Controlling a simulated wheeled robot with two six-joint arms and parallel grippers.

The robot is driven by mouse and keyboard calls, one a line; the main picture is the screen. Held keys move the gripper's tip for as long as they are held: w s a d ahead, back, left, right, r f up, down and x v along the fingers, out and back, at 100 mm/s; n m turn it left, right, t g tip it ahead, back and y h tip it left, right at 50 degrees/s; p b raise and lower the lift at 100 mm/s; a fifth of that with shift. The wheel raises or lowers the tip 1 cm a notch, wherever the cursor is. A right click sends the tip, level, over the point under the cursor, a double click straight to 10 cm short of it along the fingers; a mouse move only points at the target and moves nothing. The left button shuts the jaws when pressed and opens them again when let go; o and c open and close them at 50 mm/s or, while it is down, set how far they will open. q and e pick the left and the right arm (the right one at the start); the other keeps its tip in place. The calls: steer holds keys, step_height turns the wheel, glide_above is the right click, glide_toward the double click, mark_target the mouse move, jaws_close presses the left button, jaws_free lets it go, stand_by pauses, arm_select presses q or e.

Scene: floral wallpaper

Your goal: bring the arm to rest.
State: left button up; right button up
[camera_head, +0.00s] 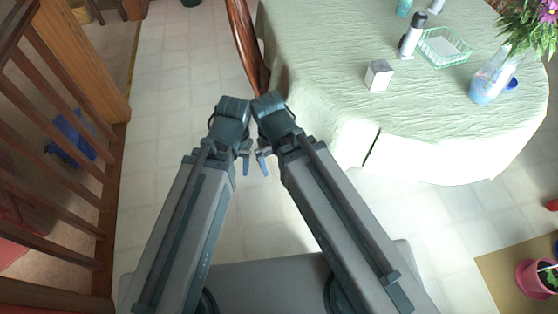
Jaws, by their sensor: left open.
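My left arm reaches up from the lower left of the head view and bends at its dark upper end. My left gripper (244,160) hangs beside that end, small in the picture, open and with nothing between its fingers. My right arm mirrors it from the lower right. My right gripper (263,161) is close beside the left one, and its jaws are partly hidden, so its opening is unclear. Both grippers show over bare floor, left of the table.
A table (310,70) with a pale green cloth fills the upper right. On it are a white box (378,75), a green basket (432,58), a dark-topped bottle (411,38) and a flower vase (490,82). A wooden railing (60,130) stands left. Tiled floor (165,80) lies open between.

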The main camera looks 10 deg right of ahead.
step_height(320, 180, up, 13)
steer(key=p, duration=1.3)
steer(key=shift+r, duration=0.2)
